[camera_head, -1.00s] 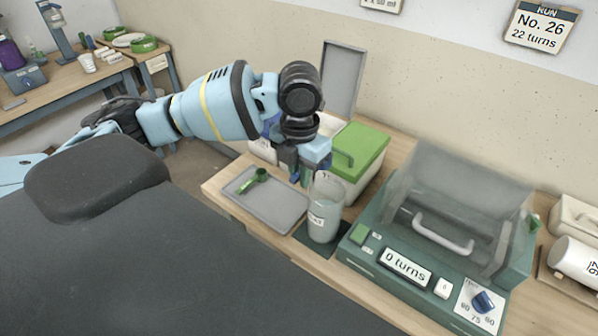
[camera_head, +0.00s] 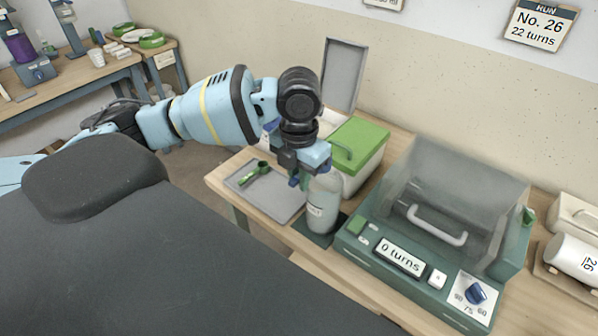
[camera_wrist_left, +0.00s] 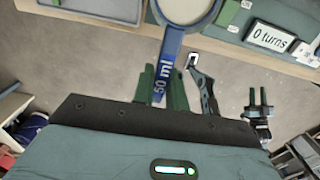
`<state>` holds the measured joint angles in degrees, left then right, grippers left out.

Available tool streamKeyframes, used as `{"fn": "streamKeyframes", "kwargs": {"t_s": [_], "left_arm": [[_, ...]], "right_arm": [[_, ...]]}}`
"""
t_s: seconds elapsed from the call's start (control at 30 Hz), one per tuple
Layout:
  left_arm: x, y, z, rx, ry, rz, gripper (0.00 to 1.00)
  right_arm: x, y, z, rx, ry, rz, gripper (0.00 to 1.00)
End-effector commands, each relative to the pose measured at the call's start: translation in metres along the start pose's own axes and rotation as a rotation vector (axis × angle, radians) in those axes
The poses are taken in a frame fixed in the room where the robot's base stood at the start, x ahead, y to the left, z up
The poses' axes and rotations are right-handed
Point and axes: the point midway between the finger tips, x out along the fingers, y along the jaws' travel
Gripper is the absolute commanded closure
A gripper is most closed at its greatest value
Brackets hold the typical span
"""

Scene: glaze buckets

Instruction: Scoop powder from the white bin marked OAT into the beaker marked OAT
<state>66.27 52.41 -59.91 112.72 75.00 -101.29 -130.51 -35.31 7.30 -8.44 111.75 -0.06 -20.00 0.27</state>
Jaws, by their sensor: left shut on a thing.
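My left gripper (camera_head: 303,181) is above the beaker, pointing down, with its fingers close to the rim. In the left wrist view its green fingers (camera_wrist_left: 163,90) are shut on the handle of a blue scoop (camera_wrist_left: 168,62) marked 50 ml. The round bowl at the top of that view shows a pale inside; I cannot tell how much powder is in it. The clear beaker (camera_head: 322,212) stands upright on a dark green pad and looks pale inside; its label is too small to read. A white bin with an upright grey lid (camera_head: 343,72) is partly hidden behind my arm. My right gripper (camera_wrist_left: 258,97) shows small, fingers apart.
A grey tray (camera_head: 285,205) with a green scoop (camera_head: 256,172) lies left of the beaker. A white bin with a green lid (camera_head: 362,141) is behind it. A green machine (camera_head: 440,225) with a clear cover, reading 0 turns, stands close on the right.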

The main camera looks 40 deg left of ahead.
Motion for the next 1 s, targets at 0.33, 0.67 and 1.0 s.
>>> {"fn": "streamKeyframes", "kwargs": {"t_s": [0.33,0.67,1.0], "left_arm": [[0.019,0.001,0.0,0.0,0.0,0.001,1.0],[0.032,-0.001,0.0,0.004,-0.004,0.021,1.0],[0.026,-0.003,0.001,0.006,-0.005,0.363,1.0]], "right_arm": [[0.0,-0.001,0.005,0.002,-0.01,-0.002,0.64],[0.0,-0.002,0.007,0.003,-0.014,-0.003,0.64],[0.0,0.0,-0.003,0.001,0.005,0.0,0.64]]}}
